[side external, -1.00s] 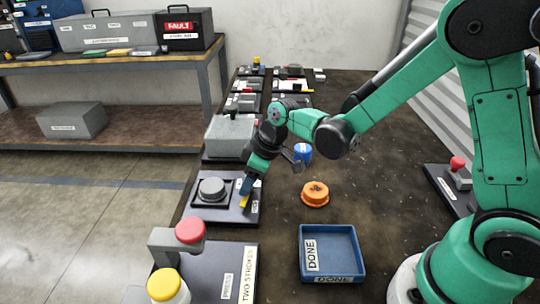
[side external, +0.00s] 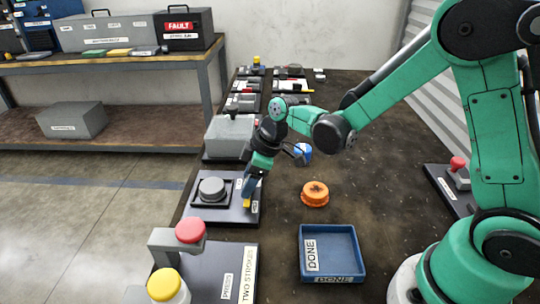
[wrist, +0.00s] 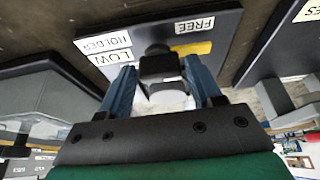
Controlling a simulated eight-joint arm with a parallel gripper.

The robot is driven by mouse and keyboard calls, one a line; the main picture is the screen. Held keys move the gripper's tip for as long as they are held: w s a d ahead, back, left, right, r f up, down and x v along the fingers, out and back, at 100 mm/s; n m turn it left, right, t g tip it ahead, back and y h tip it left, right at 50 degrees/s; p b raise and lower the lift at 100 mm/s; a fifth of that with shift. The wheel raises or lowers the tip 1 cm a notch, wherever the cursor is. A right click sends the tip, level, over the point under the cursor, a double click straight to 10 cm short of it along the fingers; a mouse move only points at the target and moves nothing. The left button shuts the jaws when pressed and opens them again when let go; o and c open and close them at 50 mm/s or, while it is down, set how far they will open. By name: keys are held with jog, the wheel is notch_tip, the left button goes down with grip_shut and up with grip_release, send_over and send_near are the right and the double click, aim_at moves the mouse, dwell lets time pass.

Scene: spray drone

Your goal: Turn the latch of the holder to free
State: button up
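The holder (side external: 218,216) is a dark plate with a round grey piece on it, left of centre in the side view. In the wrist view its plate (wrist: 225,18) carries HOLDER, LOW and FREE labels. The latch (wrist: 160,66) is a dark block between my blue fingers, and a yellow strip (wrist: 192,48) lies beside the FREE label (wrist: 194,24). My gripper (wrist: 160,66) has a finger against each side of the latch, with no clear gap. In the side view my gripper (side external: 248,196) reaches down to the plate's right edge, largely hiding the latch.
An orange round part (side external: 315,194) and a blue DONE tray (side external: 305,276) stand on the table to the right. A press station with red (side external: 190,231) and yellow knobs is in front. A grey box (side external: 230,136) stands behind the holder. A blue item (side external: 304,152) is partly hidden by my wrist.

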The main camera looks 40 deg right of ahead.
jog(key=shift+o, duration=0.9)
jog(key=shift+v, duration=2.8)
jog(key=s+d+r+m+t+h, duration=0.3)
jog(key=s+r+m+t, duration=0.1)
jog(key=s+m, duration=0.5)
jog(key=shift+s+d+r, duration=0.2)
jog(key=shift+s+r, duration=0.1)
jog(key=shift+r, duration=0.4)
